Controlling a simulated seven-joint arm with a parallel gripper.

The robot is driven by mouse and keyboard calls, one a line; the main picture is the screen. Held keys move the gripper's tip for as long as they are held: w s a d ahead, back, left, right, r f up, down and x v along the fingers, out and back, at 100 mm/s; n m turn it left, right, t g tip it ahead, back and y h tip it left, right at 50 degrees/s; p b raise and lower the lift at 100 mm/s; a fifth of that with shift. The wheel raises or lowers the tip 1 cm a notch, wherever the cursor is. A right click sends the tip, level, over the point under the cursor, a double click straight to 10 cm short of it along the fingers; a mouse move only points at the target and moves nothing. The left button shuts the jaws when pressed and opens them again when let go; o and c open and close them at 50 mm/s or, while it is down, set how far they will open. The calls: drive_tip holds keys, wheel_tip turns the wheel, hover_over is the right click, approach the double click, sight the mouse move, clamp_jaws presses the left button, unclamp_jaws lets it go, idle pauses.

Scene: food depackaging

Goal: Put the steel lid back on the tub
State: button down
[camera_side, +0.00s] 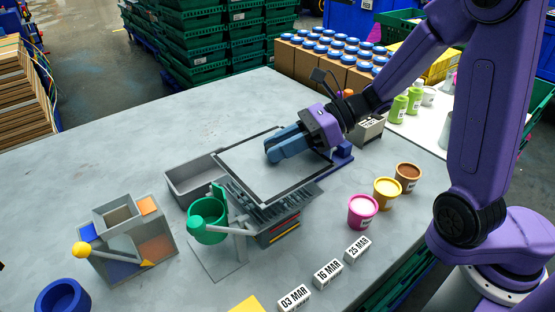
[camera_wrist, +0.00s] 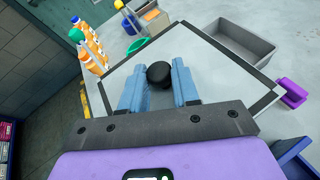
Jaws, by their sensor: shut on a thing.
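The steel lid (camera_side: 250,172) is a flat grey square plate with a dark rim. It fills the middle of the wrist view (camera_wrist: 215,75), with a round black knob (camera_wrist: 159,75) on top. My gripper (camera_side: 272,154) has its blue fingers on both sides of the knob in the wrist view (camera_wrist: 160,82) and is shut on it. A grey open rectangular tub (camera_side: 178,190) sits at the lid's left, partly hidden by it; it shows at the upper right of the wrist view (camera_wrist: 240,62). I cannot tell whether the lid touches anything below.
A dark finned rack (camera_side: 290,215) is under the lid's front edge. A green cup on a stand (camera_side: 208,235) is close in front. Pink (camera_side: 362,212), yellow (camera_side: 386,193) and brown (camera_side: 407,177) cups stand right. The table's back left is clear.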

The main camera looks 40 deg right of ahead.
sight(278, 165)
drive_tip(key=shift+w+a+f, duration=0.15)
drive_tip(key=shift+w+f, duration=0.05)
drive_tip(key=shift+f, duration=0.15)
drive_tip(key=shift+w+f, duration=0.1)
drive_tip(key=shift+f, duration=1.5)
drive_tip(key=shift+f, duration=0.45)
drive_tip(key=shift+f, duration=0.2)
drive_tip(key=c, duration=0.8)
unclamp_jaws()
drive_tip(key=shift+f, duration=0.1)
